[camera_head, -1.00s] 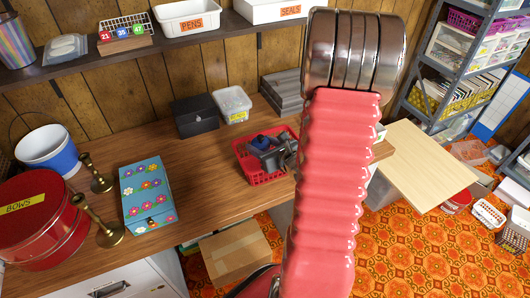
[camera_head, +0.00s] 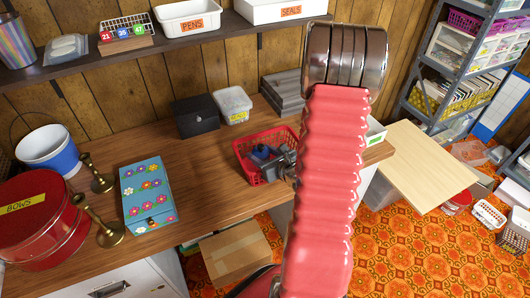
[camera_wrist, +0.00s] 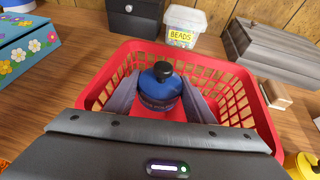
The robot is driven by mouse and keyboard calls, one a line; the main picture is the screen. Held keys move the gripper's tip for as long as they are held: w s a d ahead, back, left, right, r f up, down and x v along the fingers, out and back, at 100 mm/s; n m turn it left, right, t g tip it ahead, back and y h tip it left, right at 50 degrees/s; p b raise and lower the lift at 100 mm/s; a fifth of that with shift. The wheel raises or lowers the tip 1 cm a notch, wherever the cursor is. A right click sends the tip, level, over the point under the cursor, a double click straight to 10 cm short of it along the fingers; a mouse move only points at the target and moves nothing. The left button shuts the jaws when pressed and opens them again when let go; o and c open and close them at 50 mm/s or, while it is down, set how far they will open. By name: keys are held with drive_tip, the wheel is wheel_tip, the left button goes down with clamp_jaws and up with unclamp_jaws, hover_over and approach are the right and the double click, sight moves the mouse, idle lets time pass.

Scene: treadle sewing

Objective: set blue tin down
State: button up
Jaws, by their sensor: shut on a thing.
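The blue tin (camera_wrist: 160,90), with a black knob on top, is held upright between the two grey fingers of my gripper (camera_wrist: 160,97) in the wrist view. It is within the rim of the red basket (camera_wrist: 236,75), which stands on the wooden bench. In the head view a little of the blue tin (camera_head: 261,152) shows inside the red basket (camera_head: 240,146), beside my gripper (camera_head: 268,160). The tin's underside is hidden, so I cannot tell whether it touches the basket floor. My arm covers part of the view right of the basket.
A clear beads tub (camera_head: 233,104), a black box (camera_head: 195,116) and grey stacked items (camera_head: 284,90) stand behind the basket. A flowered blue box (camera_head: 147,195) and brass candlesticks (camera_head: 98,222) are to the left. Bare bench (camera_head: 205,175) lies between.

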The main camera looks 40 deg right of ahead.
drive_tip(key=shift+s+f, duration=0.1)
drive_tip(key=shift+f, duration=0.3)
drive_tip(key=shift+s+a+f, duration=0.1)
drive_tip(key=shift+f, duration=0.4)
drive_tip(key=o, duration=0.8)
drive_tip(key=shift+s, duration=0.1)
drive_tip(key=o, duration=0.3)
drive_tip(key=shift+a, duration=0.15)
